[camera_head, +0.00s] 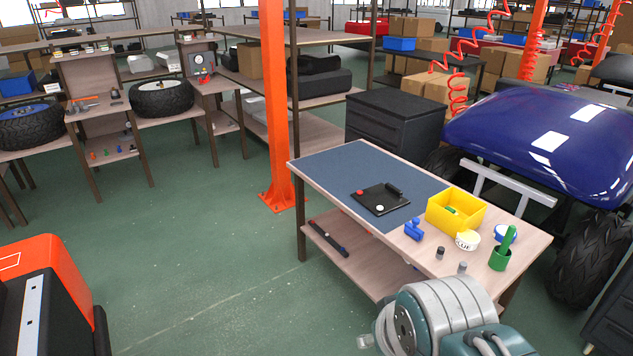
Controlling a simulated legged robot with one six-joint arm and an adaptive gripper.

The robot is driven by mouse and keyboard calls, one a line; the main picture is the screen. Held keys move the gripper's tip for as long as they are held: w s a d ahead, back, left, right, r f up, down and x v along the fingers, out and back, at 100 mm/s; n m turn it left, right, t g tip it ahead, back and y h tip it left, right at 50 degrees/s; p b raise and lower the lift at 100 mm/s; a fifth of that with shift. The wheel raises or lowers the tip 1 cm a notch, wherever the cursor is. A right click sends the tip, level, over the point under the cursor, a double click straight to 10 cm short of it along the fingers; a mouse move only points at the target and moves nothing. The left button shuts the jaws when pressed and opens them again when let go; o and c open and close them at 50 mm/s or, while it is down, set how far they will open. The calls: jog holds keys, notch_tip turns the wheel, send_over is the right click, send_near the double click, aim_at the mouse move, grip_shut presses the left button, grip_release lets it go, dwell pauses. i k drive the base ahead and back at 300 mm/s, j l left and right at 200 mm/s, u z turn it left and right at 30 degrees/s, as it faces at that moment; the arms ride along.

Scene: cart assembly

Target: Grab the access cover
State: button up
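A flat black plate with a raised black handle, which looks like the access cover (378,201), lies on the blue-grey mat of the workbench (325,170). A red round piece and a white round piece sit on its top. Nothing is touching it from above. My grey and teal arm shows at the bottom, in front of the bench's near edge and well apart from the plate. My gripper's fingers cannot be seen in this view.
Right of the plate stand a yellow bin (458,213), a blue part (413,230), a tape roll (467,240), small dark cylinders and a green cup (500,258). A blue-bodied cart (545,135) stands behind. An orange post (275,110) rises left. Green floor is open at left.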

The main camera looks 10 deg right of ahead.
aim_at(386, 195)
jog(key=i+j+u, duration=0.15)
jog(key=i+u, duration=0.25)
jog(key=i, duration=0.3)
jog(key=i+l+u, duration=0.1)
jog(key=i+u, duration=0.3)
jog(key=i, duration=0.3)
jog(key=i+z, duration=0.25)
jog(key=i, duration=0.4)
jog(key=i+j+z, duration=0.2)
jog(key=i, duration=0.45)
jog(key=i+l+z, duration=0.1)
jog(key=z, duration=0.3)
jog(key=i+z, duration=0.5)
jog(key=z, duration=0.25)
jog(key=i+j+z, duration=0.15)
jog(key=z, duration=0.2)
jog(key=i+z, duration=0.35)
jog(key=z, duration=0.15)
